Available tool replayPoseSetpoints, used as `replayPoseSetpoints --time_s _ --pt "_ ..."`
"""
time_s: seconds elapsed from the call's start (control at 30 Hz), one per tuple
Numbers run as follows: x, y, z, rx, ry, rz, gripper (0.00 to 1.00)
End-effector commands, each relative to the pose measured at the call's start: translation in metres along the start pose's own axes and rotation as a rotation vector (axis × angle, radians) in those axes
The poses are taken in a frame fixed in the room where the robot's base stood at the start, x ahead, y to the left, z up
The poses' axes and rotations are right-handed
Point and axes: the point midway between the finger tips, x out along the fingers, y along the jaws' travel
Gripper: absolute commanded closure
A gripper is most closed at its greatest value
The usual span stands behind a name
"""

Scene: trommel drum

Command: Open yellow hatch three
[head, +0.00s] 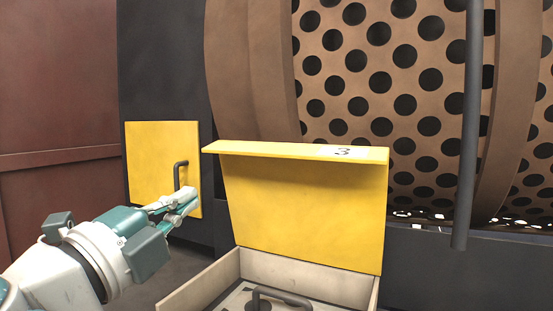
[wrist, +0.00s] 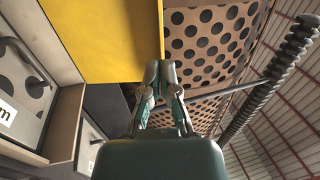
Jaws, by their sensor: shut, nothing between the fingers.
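Yellow hatch three (head: 305,210) stands raised, roughly upright, at the back of an open pale box (head: 200,285). Its top lip carries a black "3" and juts toward me. In the wrist view, the yellow panel (wrist: 105,35) fills the upper middle. My gripper (head: 186,196) is shut and empty, left of the raised hatch in the head view. In the wrist view, my fingertips (wrist: 160,72) are close to the panel's lower right edge; I cannot tell whether they touch it.
A dark handle (head: 275,295) shows inside the box. Another yellow panel (head: 150,160) with a dark handle (head: 178,175) is on the dark wall behind my gripper. The perforated drum (head: 400,70) stands behind, with a grey vertical post (head: 470,120) in front of it.

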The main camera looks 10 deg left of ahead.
Motion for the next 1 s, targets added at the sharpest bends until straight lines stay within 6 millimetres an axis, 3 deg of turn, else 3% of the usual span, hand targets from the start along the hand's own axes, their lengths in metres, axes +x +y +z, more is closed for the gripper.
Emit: replayPoseSetpoints --time_s 0.6,0.8,1.0 --pt "0.11 -0.001 0.0 -0.003 0.003 -0.003 1.0" --pt "0.132 -0.001 0.0 -0.003 0.0 -0.003 1.0" --pt "0.135 -0.001 0.001 -0.002 -0.002 -0.003 1.0"
